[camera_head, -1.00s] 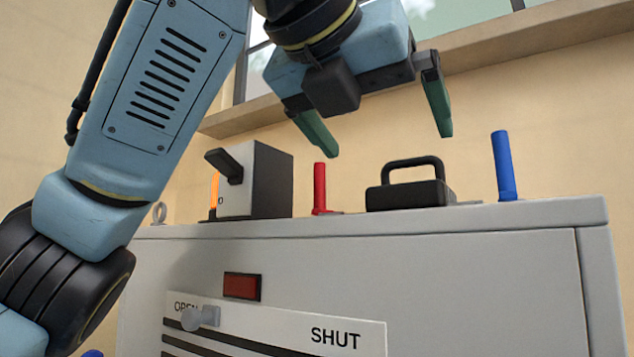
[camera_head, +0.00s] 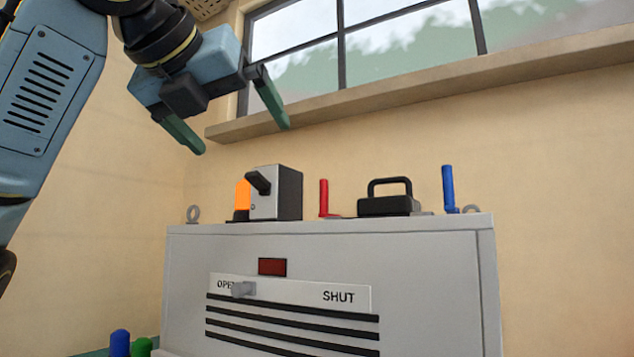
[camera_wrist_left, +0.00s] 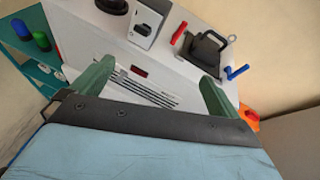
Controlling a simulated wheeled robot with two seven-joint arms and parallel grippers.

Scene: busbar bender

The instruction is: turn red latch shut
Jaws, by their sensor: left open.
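The red latch (camera_head: 323,198) is an upright red handle on top of the grey cabinet (camera_head: 420,270), between the switch box and the black handle. It also shows in the left wrist view (camera_wrist_left: 179,32), beyond my fingers. My left gripper (camera_head: 237,132) is open and empty. It hangs above the cabinet top and to the left of the red latch, clear of it. In the left wrist view the two green fingers (camera_wrist_left: 153,90) are spread apart with nothing between them. My right gripper is in neither view.
On the cabinet top stand a switch box (camera_head: 276,194) with a black lever, an orange part (camera_head: 242,196), a black handle (camera_head: 389,198) and a blue handle (camera_head: 448,190). A grey slider knob (camera_head: 243,289) sits by OPEN on the front. A window ledge (camera_head: 430,82) runs behind.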

